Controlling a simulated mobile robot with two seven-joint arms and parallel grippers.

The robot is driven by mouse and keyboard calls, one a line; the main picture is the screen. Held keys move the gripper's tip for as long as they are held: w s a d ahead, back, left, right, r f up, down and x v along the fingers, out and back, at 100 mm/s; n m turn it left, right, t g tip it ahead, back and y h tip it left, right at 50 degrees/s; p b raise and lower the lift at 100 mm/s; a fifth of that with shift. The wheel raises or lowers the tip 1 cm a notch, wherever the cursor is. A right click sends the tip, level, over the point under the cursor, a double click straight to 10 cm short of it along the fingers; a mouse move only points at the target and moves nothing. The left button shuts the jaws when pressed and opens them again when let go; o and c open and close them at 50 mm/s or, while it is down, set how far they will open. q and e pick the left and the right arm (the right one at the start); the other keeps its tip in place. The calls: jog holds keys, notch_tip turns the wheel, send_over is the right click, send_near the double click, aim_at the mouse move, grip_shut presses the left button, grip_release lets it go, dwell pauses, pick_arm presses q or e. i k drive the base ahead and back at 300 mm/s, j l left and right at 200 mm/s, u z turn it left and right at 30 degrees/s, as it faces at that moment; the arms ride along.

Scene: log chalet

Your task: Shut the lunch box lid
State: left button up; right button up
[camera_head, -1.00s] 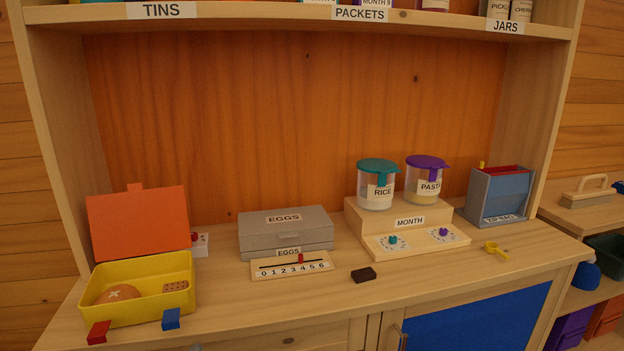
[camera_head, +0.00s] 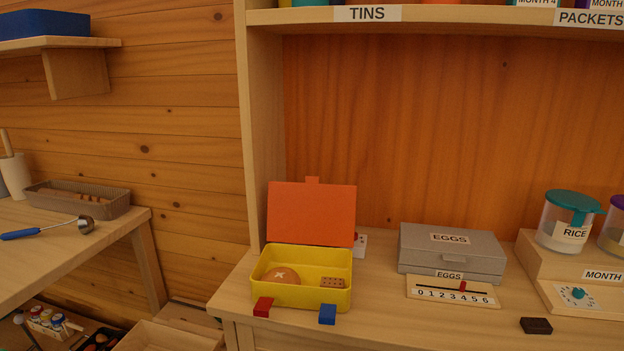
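The lunch box (camera_head: 317,299) is a yellow open box at the left end of the wooden counter. Its orange lid (camera_head: 311,214) stands open, raised at the back edge and leaning slightly back, with a small tab on top. Inside lie a round brown bun (camera_head: 288,277) with a white cross and a flat brown biscuit (camera_head: 333,283) with holes. A red block-like piece (camera_head: 263,307) and a blue one (camera_head: 327,314) are at the box's front; I cannot tell whether they are attached latches. Neither of my grippers shows.
A grey egg box (camera_head: 452,254) and a number slider (camera_head: 452,291) stand to the right. A dark block (camera_head: 536,325) lies near the counter's front. A shelf upright (camera_head: 255,130) rises behind the box's left side. A side table (camera_head: 60,235) stands at the left.

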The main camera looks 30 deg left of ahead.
aim_at(311, 212)
jog(key=i+j+u, duration=0.15)
jog(key=j, duration=0.2)
jog(key=i+j+u, duration=0.1)
jog(key=j, duration=0.2)
jog(key=i+j+u, duration=0.15)
jog(key=k+l+u, duration=0.4)
jog(key=k+l, duration=0.2)
